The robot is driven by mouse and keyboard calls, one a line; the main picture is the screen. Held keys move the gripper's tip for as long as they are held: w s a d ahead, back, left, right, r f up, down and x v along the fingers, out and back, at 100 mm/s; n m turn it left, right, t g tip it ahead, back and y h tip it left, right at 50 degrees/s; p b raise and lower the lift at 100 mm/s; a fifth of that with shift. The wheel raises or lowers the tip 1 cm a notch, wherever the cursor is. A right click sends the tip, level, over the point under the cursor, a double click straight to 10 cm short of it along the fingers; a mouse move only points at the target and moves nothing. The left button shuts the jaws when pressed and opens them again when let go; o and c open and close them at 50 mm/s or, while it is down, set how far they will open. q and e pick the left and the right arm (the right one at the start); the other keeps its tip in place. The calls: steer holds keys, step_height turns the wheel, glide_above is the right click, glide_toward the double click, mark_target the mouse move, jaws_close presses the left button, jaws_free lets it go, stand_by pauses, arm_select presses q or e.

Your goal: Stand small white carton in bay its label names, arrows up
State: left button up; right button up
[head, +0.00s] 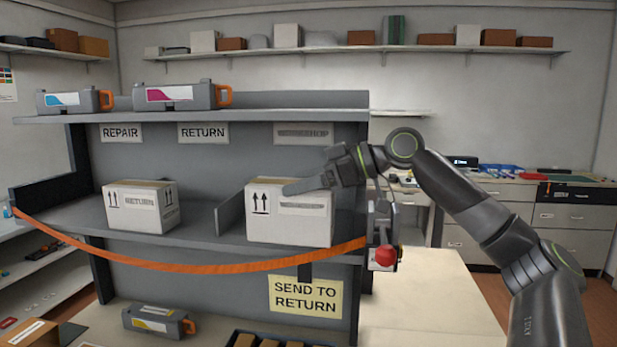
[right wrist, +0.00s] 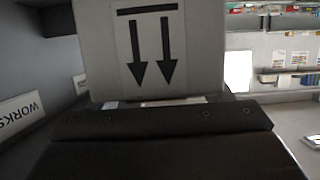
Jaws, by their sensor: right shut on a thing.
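A white carton (head: 289,222) stands upright on the middle shelf in the right-hand bay, two arrows pointing up in the head view; its label strip is unreadable. My right gripper (head: 310,184) is shut on this carton near its top. The carton's arrow face (right wrist: 152,48) fills the upper right wrist view, arrows pointing down in that picture. Another white carton (head: 140,207), marked RETURN with arrows up, stands left of the divider (head: 230,215). My left gripper is not in view.
An orange strap (head: 200,268) hangs across the rack's front below the cartons. A red knob (head: 385,256) is at the rack's right post. A yellow note (head: 306,297) reads SEND TO RETURN. Toner cartridges (head: 180,95) sit on the top shelf. Free shelf lies between the left carton and divider.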

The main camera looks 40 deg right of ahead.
arm_select(q)
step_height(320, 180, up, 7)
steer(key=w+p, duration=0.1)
steer(key=p, duration=0.5)
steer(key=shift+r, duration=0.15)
arm_select(e)
steer(key=w+d+f, duration=0.3)
steer(key=w+d, duration=0.3)
steer(key=d, duration=0.1)
steer(key=shift+f, duration=0.3)
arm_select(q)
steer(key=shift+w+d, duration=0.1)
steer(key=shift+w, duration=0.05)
arm_select(e)
steer(key=shift+w+f, duration=0.1)
steer(key=shift+w, duration=0.1)
steer(key=o, duration=1.2)
steer(key=shift+f, duration=0.1)
steer(key=o, duration=0.4)
steer(key=shift+s, duration=0.1)
